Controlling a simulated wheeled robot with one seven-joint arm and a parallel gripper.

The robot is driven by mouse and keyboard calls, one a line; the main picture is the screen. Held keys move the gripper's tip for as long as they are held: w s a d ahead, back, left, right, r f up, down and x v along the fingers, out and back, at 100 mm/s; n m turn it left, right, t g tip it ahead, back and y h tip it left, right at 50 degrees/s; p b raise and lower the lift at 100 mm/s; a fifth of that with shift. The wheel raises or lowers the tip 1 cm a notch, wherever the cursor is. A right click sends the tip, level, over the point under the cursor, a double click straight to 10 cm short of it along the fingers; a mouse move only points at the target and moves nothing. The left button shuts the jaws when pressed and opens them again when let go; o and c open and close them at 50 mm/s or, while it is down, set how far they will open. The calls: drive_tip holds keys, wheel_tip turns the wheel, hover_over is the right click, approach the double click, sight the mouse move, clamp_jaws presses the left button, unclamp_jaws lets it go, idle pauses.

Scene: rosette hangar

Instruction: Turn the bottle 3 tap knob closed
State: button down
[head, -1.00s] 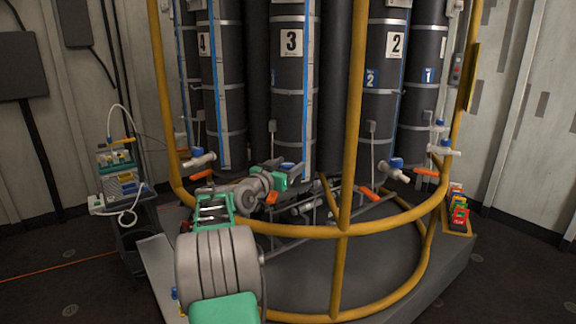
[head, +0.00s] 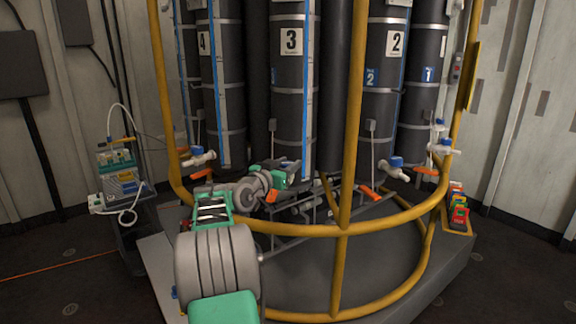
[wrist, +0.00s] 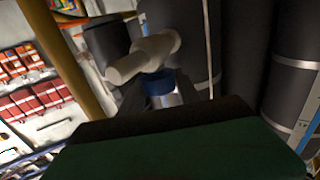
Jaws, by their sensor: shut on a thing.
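Bottle 3 (head: 288,115) is a tall dark cylinder with a white "3" label, standing upright at the centre of the rack. My gripper (head: 291,168) is at its lower end, with the green wrist just below. In the wrist view, the tap's white body (wrist: 143,59) sticks out towards the left in front of a dark cylinder. Its blue knob (wrist: 159,84) sits under the white body, between my dark fingers. My gripper is shut on this knob. In the head view my gripper covers most of the tap, so the knob's angle is hard to read.
A yellow rail (head: 352,120) stands right of bottle 3, and a yellow hoop (head: 290,230) runs in front under my arm. Other blue-knobbed taps stand at the left (head: 198,157) and right (head: 396,168). Orange levers (head: 369,192) stick out nearby. A cart (head: 122,190) is at the left.

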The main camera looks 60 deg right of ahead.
sight(283, 166)
drive_tip(key=shift+w+f+m+g+b, duration=0.15)
drive_tip(key=shift+m+g+b, duration=0.2)
drive_tip(key=shift+m+g, duration=0.4)
drive_tip(key=shift+r+m+g+y+p, duration=0.25)
drive_tip(key=shift+m+g, duration=0.2)
drive_tip(key=shift+g, duration=0.5)
drive_tip(key=c, duration=0.9)
unclamp_jaws()
drive_tip(key=shift+f, duration=0.1)
drive_tip(key=shift+o, duration=0.2)
drive_tip(key=v, duration=0.7)
drive_tip(key=shift+a+b, duration=0.4)
